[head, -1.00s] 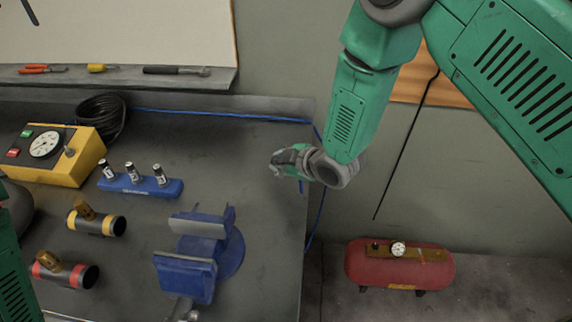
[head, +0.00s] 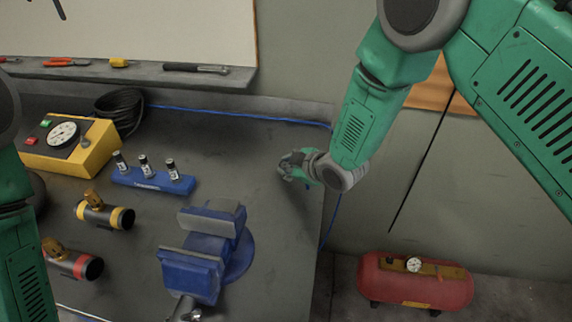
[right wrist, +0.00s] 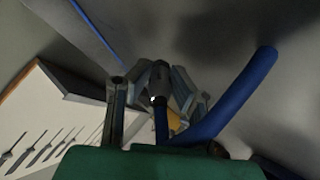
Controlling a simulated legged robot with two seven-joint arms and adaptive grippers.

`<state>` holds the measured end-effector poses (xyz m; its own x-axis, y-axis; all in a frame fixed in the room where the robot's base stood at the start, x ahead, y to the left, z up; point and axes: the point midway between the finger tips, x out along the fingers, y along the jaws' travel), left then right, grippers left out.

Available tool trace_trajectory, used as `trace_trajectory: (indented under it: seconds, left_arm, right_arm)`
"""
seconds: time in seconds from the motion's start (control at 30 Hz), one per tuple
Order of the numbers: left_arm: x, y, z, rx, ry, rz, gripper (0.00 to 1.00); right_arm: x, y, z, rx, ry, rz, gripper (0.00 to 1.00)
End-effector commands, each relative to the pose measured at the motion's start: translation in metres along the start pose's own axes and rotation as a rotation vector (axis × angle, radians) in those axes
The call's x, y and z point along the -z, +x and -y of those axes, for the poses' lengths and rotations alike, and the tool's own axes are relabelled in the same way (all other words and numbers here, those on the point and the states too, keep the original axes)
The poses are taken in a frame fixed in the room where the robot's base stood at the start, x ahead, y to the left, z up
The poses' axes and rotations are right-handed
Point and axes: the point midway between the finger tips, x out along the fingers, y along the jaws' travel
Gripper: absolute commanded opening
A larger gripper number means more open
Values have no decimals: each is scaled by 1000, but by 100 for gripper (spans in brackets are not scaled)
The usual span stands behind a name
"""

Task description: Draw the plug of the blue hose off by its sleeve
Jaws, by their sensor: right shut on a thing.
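The blue hose (head: 235,115) runs along the back of the bench and down past its right edge. My right gripper (head: 284,166) is over the bench's right part, with its fingers partly hidden by its own wrist in the head view. In the right wrist view my right gripper (right wrist: 158,85) is shut on a dark, round plug (right wrist: 159,76). A blue length goes down from the plug, and a thick blue hose (right wrist: 238,95) curves close by on the right. I cannot tell whether the plug is seated in anything. My left gripper is not in view.
A blue vise (head: 205,250) stands left of my right gripper. A blue rack (head: 150,180) with small fittings, a yellow gauge box (head: 95,150) and two banded pipe pieces (head: 105,215) are farther left. A red air tank (head: 415,283) is beyond the bench's right edge.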

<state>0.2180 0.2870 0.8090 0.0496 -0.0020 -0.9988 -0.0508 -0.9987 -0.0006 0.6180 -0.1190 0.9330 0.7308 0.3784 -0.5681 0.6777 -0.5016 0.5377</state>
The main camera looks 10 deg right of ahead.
Motion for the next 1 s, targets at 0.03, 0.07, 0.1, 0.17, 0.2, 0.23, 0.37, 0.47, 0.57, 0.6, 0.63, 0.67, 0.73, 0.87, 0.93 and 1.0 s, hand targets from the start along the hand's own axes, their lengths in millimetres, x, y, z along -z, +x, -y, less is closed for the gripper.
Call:
trace_trajectory:
  seconds: [0.03,0.07,0.1,0.17,0.2,0.23,0.37,0.47,0.57,0.6,0.63,0.67,0.73,0.87,0.93,1.0]
  left_arm:
    - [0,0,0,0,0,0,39]
    - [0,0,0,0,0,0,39]
    - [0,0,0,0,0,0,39]
    - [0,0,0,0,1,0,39]
    - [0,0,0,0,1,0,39]
    - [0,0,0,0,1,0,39]
    - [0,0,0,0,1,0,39]
    - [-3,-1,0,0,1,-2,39]
    - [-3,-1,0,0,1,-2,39]
    - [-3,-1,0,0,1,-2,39]
    - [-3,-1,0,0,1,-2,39]
    - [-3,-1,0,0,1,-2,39]
    - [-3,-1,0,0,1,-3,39]
    - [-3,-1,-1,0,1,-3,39]
    - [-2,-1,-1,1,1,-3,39]
    - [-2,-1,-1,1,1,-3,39]
  right_arm:
    - [-2,0,-1,-1,2,1,0]
    - [-2,-1,-1,-1,2,0,27]
    - [-2,-1,-1,-1,3,0,41]
    - [-2,-1,-1,0,3,1,41]
    - [-2,-1,0,1,3,2,41]
    - [-2,0,0,1,2,3,41]
    - [-2,0,1,3,0,6,41]
    - [-2,-3,1,3,0,7,41]
    - [-2,-14,1,3,0,7,41]
    - [-2,-21,0,1,1,5,41]
    - [-2,-27,0,2,1,6,41]
    - [-2,-34,0,1,1,5,41]
    - [-2,-50,-1,-1,2,3,41]
    - [-3,-78,-2,-2,3,0,41]
    - [-4,-91,-2,-2,4,0,41]
    - [-4,-102,-3,-2,5,-2,41]
